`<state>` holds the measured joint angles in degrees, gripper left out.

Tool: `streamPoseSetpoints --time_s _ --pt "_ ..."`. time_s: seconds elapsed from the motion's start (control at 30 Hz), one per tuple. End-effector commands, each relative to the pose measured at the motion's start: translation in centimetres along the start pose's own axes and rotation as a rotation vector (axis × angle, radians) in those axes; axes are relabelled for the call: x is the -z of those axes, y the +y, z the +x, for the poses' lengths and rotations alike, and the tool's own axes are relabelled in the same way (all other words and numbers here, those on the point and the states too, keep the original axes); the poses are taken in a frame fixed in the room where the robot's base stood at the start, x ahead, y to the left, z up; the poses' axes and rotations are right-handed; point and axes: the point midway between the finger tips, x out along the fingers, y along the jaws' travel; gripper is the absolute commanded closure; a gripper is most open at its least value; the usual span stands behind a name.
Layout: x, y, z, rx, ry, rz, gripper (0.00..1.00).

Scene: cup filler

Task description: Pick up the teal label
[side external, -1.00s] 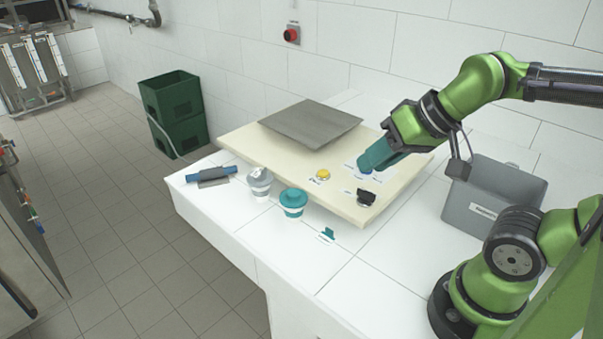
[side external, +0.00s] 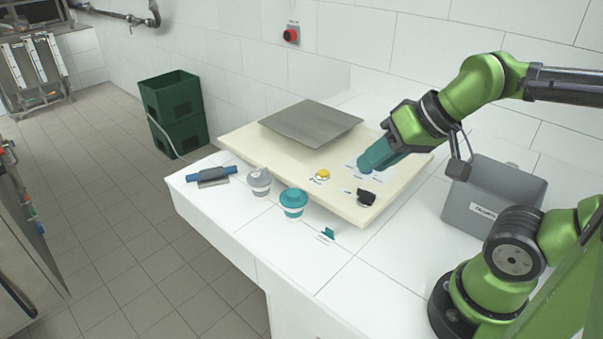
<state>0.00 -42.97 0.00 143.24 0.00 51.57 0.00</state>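A small teal piece (side external: 328,233), which looks like the teal label, sits on the white counter in front of the cream board. A white strip with small print lies at its foot. My gripper (side external: 368,163) is over the right part of the cream board, behind and to the right of the teal piece and well apart from it. Its teal fingers point down and left, with blue at their tip, near a blue spot on the board. From this angle I cannot tell whether the fingers are open or shut. Nothing is clearly seen between them.
The cream board (side external: 262,157) carries a grey plate (side external: 310,124), a yellow button (side external: 322,175) and a black piece (side external: 366,198). A teal-lidded cup (side external: 293,203), a grey-lidded cup (side external: 259,182) and a blue-handled tool (side external: 210,176) line the counter front. A grey bin (side external: 492,195) stands right.

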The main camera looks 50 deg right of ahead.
Motion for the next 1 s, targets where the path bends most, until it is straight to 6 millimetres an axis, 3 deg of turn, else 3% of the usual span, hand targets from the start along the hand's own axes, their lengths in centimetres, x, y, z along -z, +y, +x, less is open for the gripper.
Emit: streamPoseSetpoints --time_s 0.2,0.3,0.6,0.77,1.0 --pt "0.0 0.0 0.0 0.000 0.000 0.000 0.71" --pt "0.0 0.0 0.0 0.000 0.000 0.000 0.84" --pt "-0.1 0.1 0.3 -0.005 -0.013 0.003 0.84" --pt "0.4 0.4 2.4 -0.052 -0.099 0.006 0.84" --pt "3.0 1.2 7.5 -0.186 -0.341 -0.107 0.84"
